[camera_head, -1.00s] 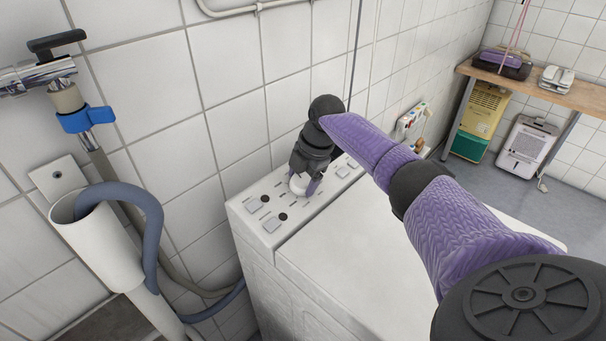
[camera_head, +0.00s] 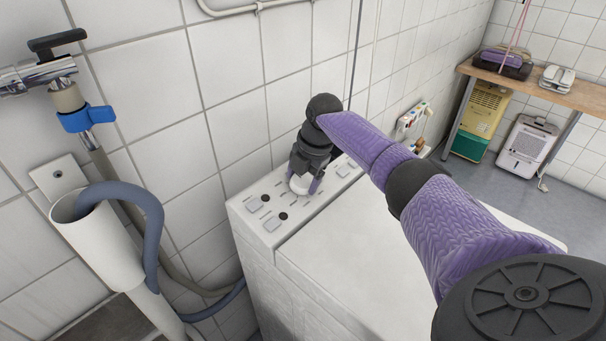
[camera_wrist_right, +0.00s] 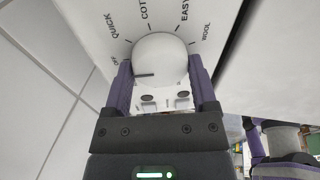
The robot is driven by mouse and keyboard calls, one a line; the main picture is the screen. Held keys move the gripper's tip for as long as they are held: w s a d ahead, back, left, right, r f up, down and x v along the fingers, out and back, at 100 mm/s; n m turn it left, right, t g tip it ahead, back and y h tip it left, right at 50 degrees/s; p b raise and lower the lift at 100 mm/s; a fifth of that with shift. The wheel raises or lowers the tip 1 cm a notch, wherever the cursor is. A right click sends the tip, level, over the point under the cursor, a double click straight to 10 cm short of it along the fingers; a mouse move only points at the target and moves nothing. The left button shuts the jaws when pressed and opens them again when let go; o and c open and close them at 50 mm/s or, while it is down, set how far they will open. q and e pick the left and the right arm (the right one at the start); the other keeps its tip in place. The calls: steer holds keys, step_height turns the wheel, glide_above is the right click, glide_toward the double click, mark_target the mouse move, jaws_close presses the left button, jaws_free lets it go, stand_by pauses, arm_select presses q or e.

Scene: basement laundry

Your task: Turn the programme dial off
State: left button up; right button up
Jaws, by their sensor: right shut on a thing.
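The white programme dial (camera_head: 299,185) is on the control panel of the white washing machine (camera_head: 350,265). In the right wrist view the round dial (camera_wrist_right: 160,50) has a short dark line on its left part. Around it are the labels OFF, QUICK, COT…, EASY and WOOL, with OFF at the left. My right gripper (camera_wrist_right: 160,70) has one purple finger on each side of the dial and is shut on it. In the head view this gripper (camera_head: 303,184) comes down onto the panel from above. My left gripper is not in view.
Square buttons (camera_head: 254,204) and small dark knobs lie along the panel. A tiled wall stands close behind the machine. At left are a tap with a blue lever (camera_head: 86,119) and a grey hose (camera_head: 150,215) in a white pipe. A wooden bench (camera_head: 560,88) stands far right.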

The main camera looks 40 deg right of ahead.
steer(key=o, duration=1)
steer(key=p+v, duration=0.3)
steer(key=v, duration=0.6)
steer(key=shift+w, duration=0.1)
steer(key=shift+r, duration=0.45)
